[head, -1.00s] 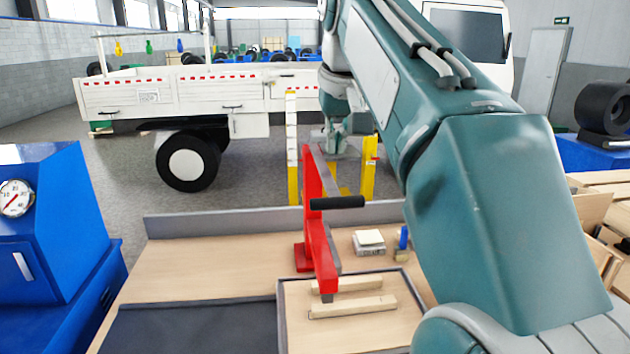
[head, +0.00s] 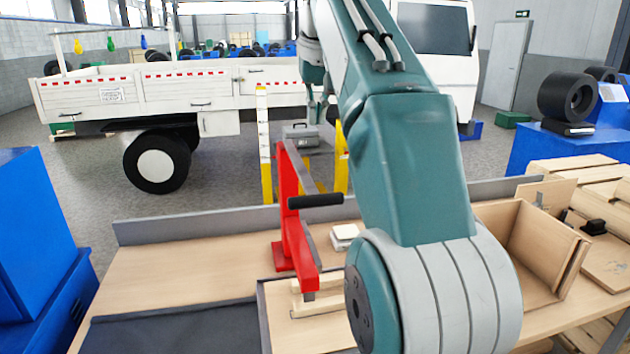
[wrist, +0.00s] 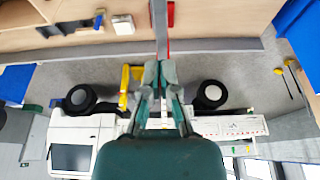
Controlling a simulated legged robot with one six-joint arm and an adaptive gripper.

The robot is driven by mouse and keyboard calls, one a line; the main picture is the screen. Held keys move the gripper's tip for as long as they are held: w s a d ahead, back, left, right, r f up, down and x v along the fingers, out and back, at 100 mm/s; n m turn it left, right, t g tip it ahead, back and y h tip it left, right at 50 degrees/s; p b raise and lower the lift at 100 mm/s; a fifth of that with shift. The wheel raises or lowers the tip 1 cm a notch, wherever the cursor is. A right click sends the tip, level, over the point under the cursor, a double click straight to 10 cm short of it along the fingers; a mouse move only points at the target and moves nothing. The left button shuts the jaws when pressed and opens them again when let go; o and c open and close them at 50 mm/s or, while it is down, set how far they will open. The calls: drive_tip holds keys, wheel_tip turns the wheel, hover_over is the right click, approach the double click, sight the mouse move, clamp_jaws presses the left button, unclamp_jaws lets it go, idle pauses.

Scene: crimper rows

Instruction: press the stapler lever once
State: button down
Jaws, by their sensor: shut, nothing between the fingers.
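The red stapler (head: 288,215) stands upright on the wooden bench in the head view, with a black crossbar handle (head: 315,201) sticking out to the right. Its grey-and-red lever also shows at the top centre of the wrist view (wrist: 162,22). My gripper (wrist: 163,66) is shut and empty in the wrist view, its fingertips just below the lever's end in the picture. I cannot tell whether they touch. In the head view my gripper (head: 318,110) is small, beyond and right of the stapler's top, partly hidden by my arm.
Pale wooden strips (head: 316,308) lie in a shallow tray under the stapler. A small pale block (head: 345,234) sits right of it. An open wooden box (head: 530,240) is at the right of the bench. A dark mat (head: 170,332) lies front left. A white truck stands behind.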

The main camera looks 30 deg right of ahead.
hover_over(314, 194)
drive_tip(key=f, duration=0.8)
drive_tip(key=shift+w, duration=0.25)
drive_tip(key=f, duration=0.1)
drive_tip(key=s+f, duration=0.1)
drive_tip(key=shift+a+f, duration=0.1)
drive_tip(key=shift+f, duration=0.3)
drive_tip(key=shift+s+a+f, duration=0.1)
drive_tip(key=shift+s+f, duration=0.15)
drive_tip(key=shift+f, duration=0.55)
drive_tip(key=shift+f, duration=0.1)
